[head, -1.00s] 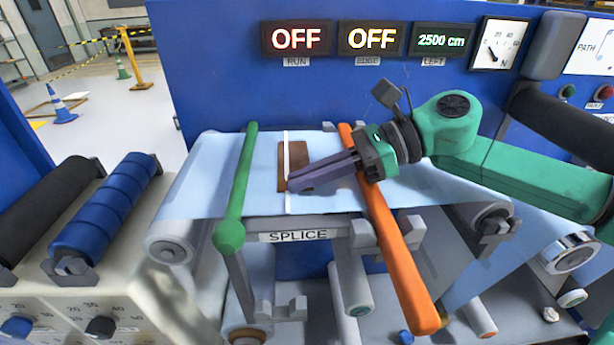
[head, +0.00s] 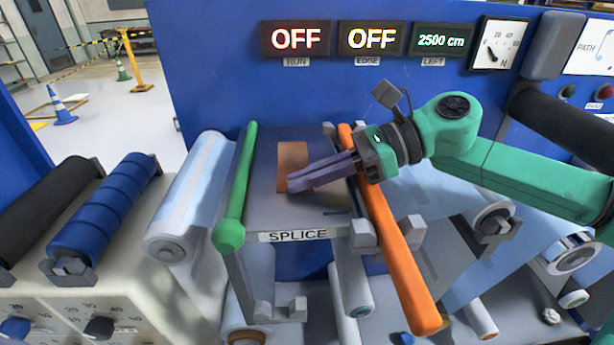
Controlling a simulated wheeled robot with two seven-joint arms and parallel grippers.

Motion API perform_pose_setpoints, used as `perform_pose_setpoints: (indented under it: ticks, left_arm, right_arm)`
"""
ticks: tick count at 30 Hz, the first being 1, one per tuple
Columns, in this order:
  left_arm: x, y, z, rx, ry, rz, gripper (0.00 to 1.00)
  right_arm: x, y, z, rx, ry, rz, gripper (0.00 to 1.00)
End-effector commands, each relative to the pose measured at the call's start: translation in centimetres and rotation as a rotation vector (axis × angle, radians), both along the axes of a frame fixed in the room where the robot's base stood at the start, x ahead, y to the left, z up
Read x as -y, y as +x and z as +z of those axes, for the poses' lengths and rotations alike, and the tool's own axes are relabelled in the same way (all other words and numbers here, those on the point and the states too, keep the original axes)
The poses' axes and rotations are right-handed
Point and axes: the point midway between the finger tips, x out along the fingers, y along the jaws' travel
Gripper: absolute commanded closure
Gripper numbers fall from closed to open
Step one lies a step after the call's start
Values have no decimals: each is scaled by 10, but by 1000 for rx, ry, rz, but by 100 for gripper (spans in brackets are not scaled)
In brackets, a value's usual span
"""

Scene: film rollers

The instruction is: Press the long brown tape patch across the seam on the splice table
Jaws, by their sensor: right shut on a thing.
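The brown tape patch (head: 292,156) shows at the back middle of the splice table (head: 285,218), between the green bar (head: 241,185) and the orange bar (head: 385,235). My right gripper (head: 292,183) reaches in from the right over the orange bar. Its fingers are shut on the patch at the patch's near end and hide part of it. I cannot tell whether the patch touches the table. The table top between the bars looks bare and grey. No seam shows there now. My left gripper is not in view.
Pale blue film (head: 197,185) wraps the roller left of the green bar; more film (head: 435,195) lies right of the orange bar. The blue panel (head: 220,75) stands behind. The RUN (head: 296,39) and EDGE (head: 370,39) displays both read OFF.

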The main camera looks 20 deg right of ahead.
Motion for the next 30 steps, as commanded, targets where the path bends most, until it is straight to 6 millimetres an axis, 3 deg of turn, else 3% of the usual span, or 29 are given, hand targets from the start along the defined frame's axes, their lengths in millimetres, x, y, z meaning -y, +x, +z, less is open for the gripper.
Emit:
perform_pose_setpoints:
  ticks: [7,10,11,17,18,20,21,30]
  left_arm:
    - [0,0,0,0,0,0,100]
    - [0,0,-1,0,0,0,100]
    - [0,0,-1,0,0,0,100]
    - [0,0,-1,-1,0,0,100]
    - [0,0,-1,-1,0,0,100]
    - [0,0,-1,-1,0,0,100]
    - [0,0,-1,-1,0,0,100]
    - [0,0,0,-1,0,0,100]
  right_arm:
    - [0,-1,-4,-6,-5,3,100]
    - [0,-1,-4,-6,-6,3,63]
    - [0,-1,-4,-6,-6,3,58]
    - [0,-1,-4,-6,-5,3,58]
    - [0,-1,-4,-6,-5,3,52]
    - [0,-1,-4,-7,-5,2,29]
    - [0,-1,-4,-7,-5,2,24]
    - [0,0,-4,-5,-4,1,24]
